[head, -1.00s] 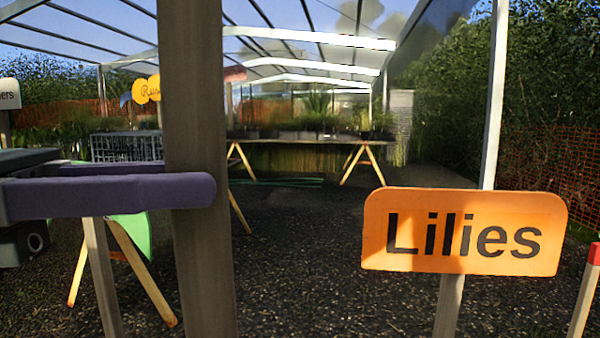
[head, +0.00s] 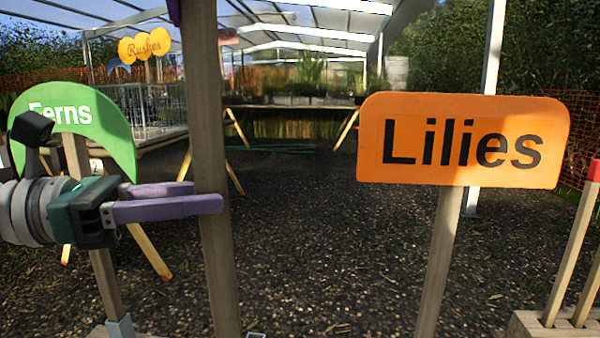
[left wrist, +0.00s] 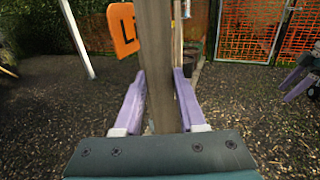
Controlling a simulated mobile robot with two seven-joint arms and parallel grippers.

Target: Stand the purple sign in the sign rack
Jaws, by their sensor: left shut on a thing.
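My left gripper (head: 212,204) has purple fingers and is shut on a wooden post (head: 212,120). In the left wrist view the post (left wrist: 157,60) stands between the fingers (left wrist: 160,100). The post is nearly upright. Bits of purple (head: 174,12) show beside its top at the upper edge of the head view, so it seems to be the purple sign's post; the panel is otherwise out of view. A grey socket (head: 120,328) on a wooden base, likely the sign rack, holds the green Ferns sign's post. Another grey piece (head: 255,335) shows at the bottom edge. A gripper, seemingly my right (left wrist: 300,85), is small and unclear.
The orange Lilies sign (head: 463,140) stands to the right on its own post. The green Ferns sign (head: 75,125) is behind my left gripper. A wooden block (head: 545,325) with red-tipped stakes is at the right edge. Open gravel lies between.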

